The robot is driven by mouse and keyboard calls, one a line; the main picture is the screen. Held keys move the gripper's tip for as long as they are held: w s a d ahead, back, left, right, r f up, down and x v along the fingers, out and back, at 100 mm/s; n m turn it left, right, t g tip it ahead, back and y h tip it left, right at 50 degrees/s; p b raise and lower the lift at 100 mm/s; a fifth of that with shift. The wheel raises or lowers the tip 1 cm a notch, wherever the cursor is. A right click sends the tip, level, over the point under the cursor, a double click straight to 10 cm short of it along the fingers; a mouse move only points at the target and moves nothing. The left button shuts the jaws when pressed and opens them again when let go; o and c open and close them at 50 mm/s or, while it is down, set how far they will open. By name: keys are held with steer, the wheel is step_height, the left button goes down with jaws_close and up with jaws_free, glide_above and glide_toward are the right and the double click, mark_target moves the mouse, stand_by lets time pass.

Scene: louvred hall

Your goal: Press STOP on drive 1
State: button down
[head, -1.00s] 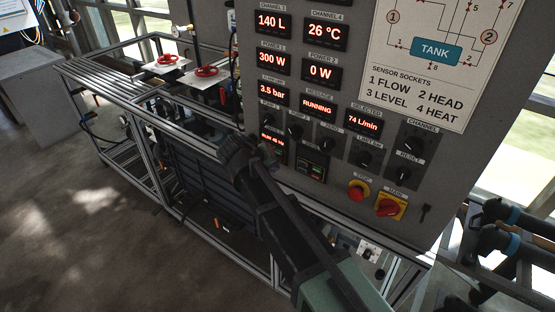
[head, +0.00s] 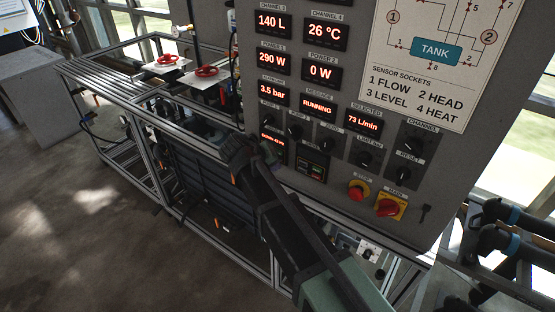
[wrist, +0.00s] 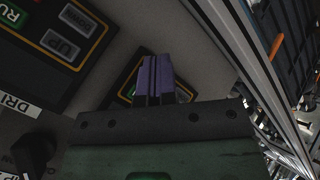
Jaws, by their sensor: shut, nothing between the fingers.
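In the head view, the drive with the lit red display (head: 272,144) is at the lower left of the grey control panel; its keys are hidden by my arm. The second drive (head: 312,164) is to its right. My gripper (wrist: 155,77) shows in the wrist view with purple fingers together and empty. The fingertips are over a dark keypad with an orange outline (wrist: 128,88), covering its middle; a bit of green key shows beside them. I cannot tell whether they touch it. Another keypad (wrist: 66,38), with green RUN and grey UP keys, is at upper left. No STOP lettering is readable.
The panel carries black knobs (head: 364,158), a red stop button (head: 358,189) and a red-on-yellow main switch (head: 390,206). A black knob (wrist: 36,155) is left of my gripper in the wrist view. An aluminium frame (wrist: 262,75) runs along the right.

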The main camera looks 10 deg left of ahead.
steer(key=shift+s, duration=0.1)
steer(key=shift+s+a, duration=0.3)
steer(key=shift+s, duration=0.3)
steer(key=s, duration=0.1)
steer(key=s+a, duration=0.1)
steer(key=s, duration=0.1)
steer(key=s+a, duration=0.1)
steer(key=shift+s, duration=0.35)
steer(key=shift+d, duration=0.1)
stand_by(0.5)
